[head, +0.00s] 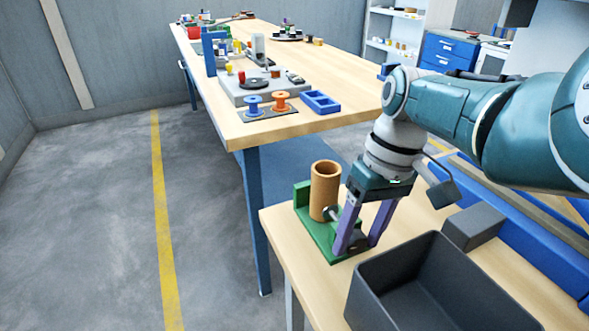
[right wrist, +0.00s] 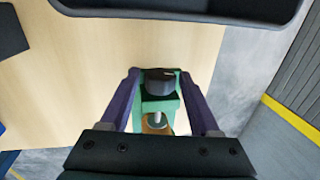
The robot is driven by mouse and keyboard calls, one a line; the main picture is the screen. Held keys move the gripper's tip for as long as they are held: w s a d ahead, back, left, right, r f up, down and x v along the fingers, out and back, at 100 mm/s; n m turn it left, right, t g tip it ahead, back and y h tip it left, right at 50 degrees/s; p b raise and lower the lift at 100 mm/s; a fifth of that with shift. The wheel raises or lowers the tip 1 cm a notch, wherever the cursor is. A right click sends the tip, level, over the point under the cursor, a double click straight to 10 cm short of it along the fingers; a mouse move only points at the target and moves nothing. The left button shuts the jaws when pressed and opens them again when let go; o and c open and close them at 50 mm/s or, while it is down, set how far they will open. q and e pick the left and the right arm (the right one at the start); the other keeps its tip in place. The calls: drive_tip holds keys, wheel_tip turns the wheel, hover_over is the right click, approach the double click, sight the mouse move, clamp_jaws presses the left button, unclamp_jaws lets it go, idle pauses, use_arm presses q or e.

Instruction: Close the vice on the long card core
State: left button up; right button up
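The card core (head: 325,190) is a tan-brown hollow tube standing upright in the green vice (head: 318,238) on the near bench. The vice's raised green jaw is on the core's left and its screw side faces my right gripper. I cannot tell whether both jaws touch the core. My right gripper (head: 359,246) has its purple fingers down at the screw end. A brown bit of the core (right wrist: 155,128) shows behind the screw. My left gripper is out of view.
A dark grey open bin (head: 430,290) stands close to the right of the vice, with a grey block (head: 472,226) behind it. A longer bench (head: 350,100) behind holds spools, a blue tray (head: 320,102) and fixtures.

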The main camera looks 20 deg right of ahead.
drive_tip(key=shift+o, duration=0.8)
wheel_tip(320, 180, up, 10)
drive_tip(key=d+p, duration=0.2)
drive_tip(key=p, duration=0.2)
drive_tip(key=shift+p, duration=0.3)
drive_tip(key=shift+w+f, duration=0.1)
drive_tip(key=shift+f, duration=0.05)
